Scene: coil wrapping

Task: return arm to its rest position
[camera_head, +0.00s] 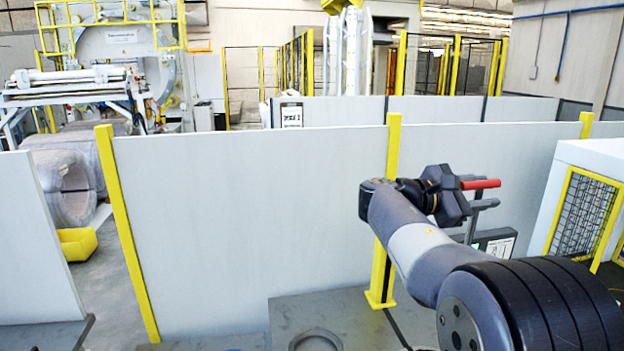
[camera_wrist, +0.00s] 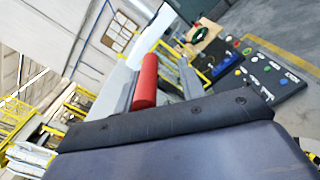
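My arm reaches from the lower right of the head view toward the middle. My gripper (camera_head: 482,194) points right, above the floor and in front of the white partition. Its two grey fingers stand apart with a gap between them. A red cylinder (camera_head: 481,184) lies along the upper finger. In the wrist view the red cylinder (camera_wrist: 147,80) is close beside the left finger, and a gap separates it from the right finger. Whether it is fixed to the finger cannot be seen.
A white partition (camera_head: 250,220) with yellow posts spans the middle. A white cabinet with a yellow-framed mesh (camera_head: 583,213) stands at right. A dark labelled box (camera_head: 492,241) is behind my arm. A button panel (camera_wrist: 262,75) shows in the wrist view.

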